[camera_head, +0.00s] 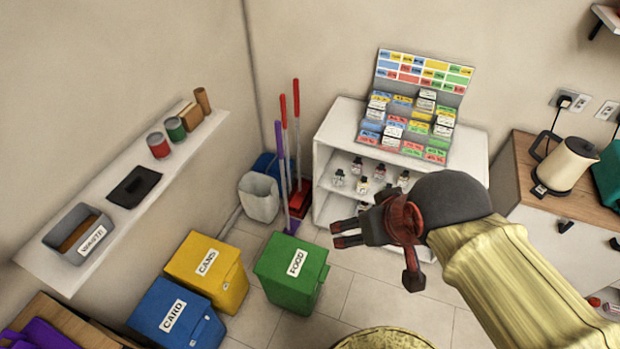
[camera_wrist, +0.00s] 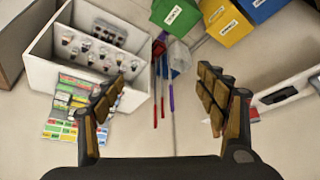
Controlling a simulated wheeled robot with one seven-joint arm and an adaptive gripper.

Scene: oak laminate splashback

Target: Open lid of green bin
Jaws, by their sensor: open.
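The green bin (camera_head: 291,272) stands on the tiled floor with its lid shut and a white FOOD label on top. In the wrist view the green bin (camera_wrist: 172,15) is at the top edge, partly cut off. My gripper (camera_head: 335,234) is open and empty, up in the air to the right of the green bin in the head view, apart from it. In the wrist view its two fingers (camera_wrist: 160,100) are spread wide with nothing between them.
Yellow CANS bin (camera_head: 207,270) and blue CARD bin (camera_head: 176,316) stand left of the green bin. Brooms (camera_head: 283,150) and a white bucket (camera_head: 259,197) stand behind it. A white shelf unit (camera_head: 330,150) is at the back; a wall shelf (camera_head: 140,205) is at left.

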